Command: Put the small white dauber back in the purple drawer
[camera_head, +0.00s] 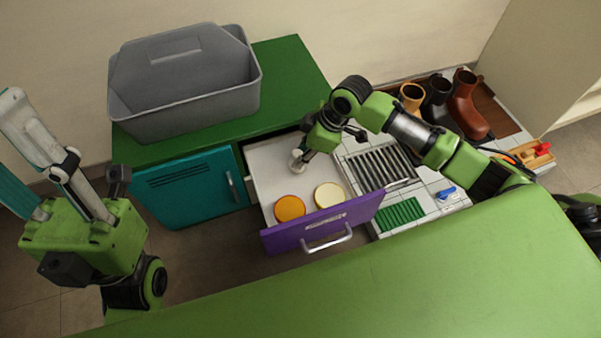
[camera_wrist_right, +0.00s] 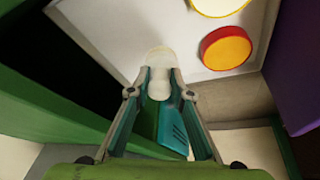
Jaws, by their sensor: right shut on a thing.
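The purple drawer (camera_head: 358,212) is pulled open from the green cabinet, and its pale inside shows. The drawer (camera_wrist_right: 128,40) fills the upper part there. My left gripper (camera_head: 18,148) is at the far left, its fingers apart and empty, away from the drawer.
An orange round tin (camera_head: 290,208) and a cream one (camera_head: 329,195) sit in the drawer's front. A grey bin (camera_head: 190,95) stands on the green cabinet (camera_head: 295,65). A teal door (camera_head: 185,185) is left of the drawer. Right are a grate (camera_head: 380,168) and boots (camera_head: 465,100).

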